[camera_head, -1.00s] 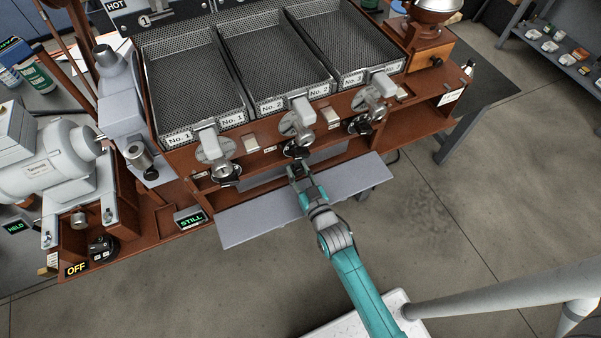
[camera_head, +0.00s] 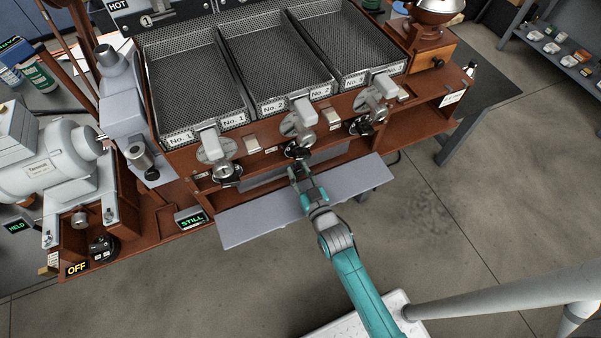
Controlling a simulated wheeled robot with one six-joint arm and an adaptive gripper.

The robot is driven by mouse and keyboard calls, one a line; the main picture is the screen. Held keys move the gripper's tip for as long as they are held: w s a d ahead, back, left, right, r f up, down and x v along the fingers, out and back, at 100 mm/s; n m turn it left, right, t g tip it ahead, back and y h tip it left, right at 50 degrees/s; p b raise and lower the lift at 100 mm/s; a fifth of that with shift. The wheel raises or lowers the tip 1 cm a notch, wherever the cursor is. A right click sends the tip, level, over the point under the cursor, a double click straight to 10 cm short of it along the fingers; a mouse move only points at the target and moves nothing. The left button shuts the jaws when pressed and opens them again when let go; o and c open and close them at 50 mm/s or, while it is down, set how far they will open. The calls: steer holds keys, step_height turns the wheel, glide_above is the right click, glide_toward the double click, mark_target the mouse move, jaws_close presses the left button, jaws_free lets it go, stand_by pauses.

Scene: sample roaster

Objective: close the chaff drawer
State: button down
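Three mesh trays, including No. 2 (camera_head: 265,60), sit above, with metal spouts and dark knobs (camera_head: 298,150) hanging close over my gripper. A small STILL display (camera_head: 190,218) stands left of the panel. The floor (camera_head: 460,210) at right is open.

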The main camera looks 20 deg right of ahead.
steer(key=c, duration=0.8)
jaws_free()
steer(key=shift+w+r, duration=0.85)
steer(key=shift+w, duration=0.1)
steer(key=shift+s+f, duration=0.2)
steer(key=shift+s, duration=0.45)
steer(key=shift+s+f, duration=0.2)
steer(key=shift+s, duration=1.2)
steer(key=shift+s+f, duration=0.25)
steer(key=shift+s, duration=1.2)
steer(key=shift+s+f, duration=0.2)
steer(key=shift+s, duration=1.2)
